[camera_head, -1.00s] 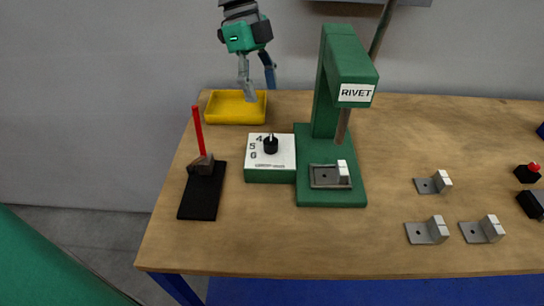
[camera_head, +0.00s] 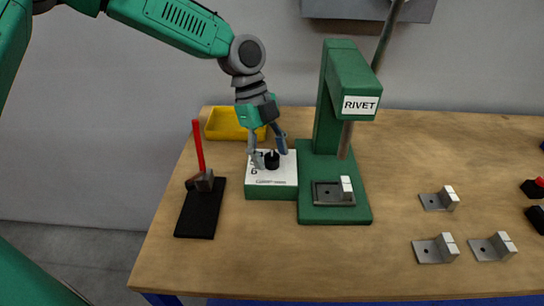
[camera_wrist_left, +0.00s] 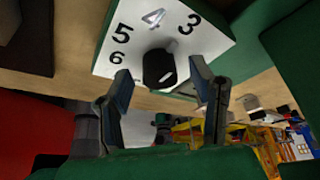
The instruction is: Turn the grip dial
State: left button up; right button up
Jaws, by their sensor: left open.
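The grip dial is a black knob (camera_head: 272,160) on a white-topped green box (camera_head: 271,190). In the left wrist view the knob (camera_wrist_left: 159,68) sits below the printed numbers 3, 4, 5 and 6, with a white mark on its face. My left gripper (camera_head: 270,158) comes down over the box from above. Its fingers are spread on either side of the knob, and it is open and holds nothing. In the left wrist view the fingertips (camera_wrist_left: 160,78) straddle the knob; I cannot tell whether they touch it. My right gripper is not in view.
The green rivet press (camera_head: 335,130) stands right beside the box. A yellow tray (camera_head: 222,124) is behind. Metal brackets (camera_head: 436,249) lie to the right, with bare table between.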

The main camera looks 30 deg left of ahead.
pick_arm(q)
jog(key=shift+d+f, duration=0.15)
jog(key=shift+f, duration=0.25)
jog(key=shift+d, duration=0.1)
jog(key=shift+c, duration=0.5)
grip_shut()
jog(key=c, duration=1)
grip_release()
jog(key=shift+c, duration=0.2)
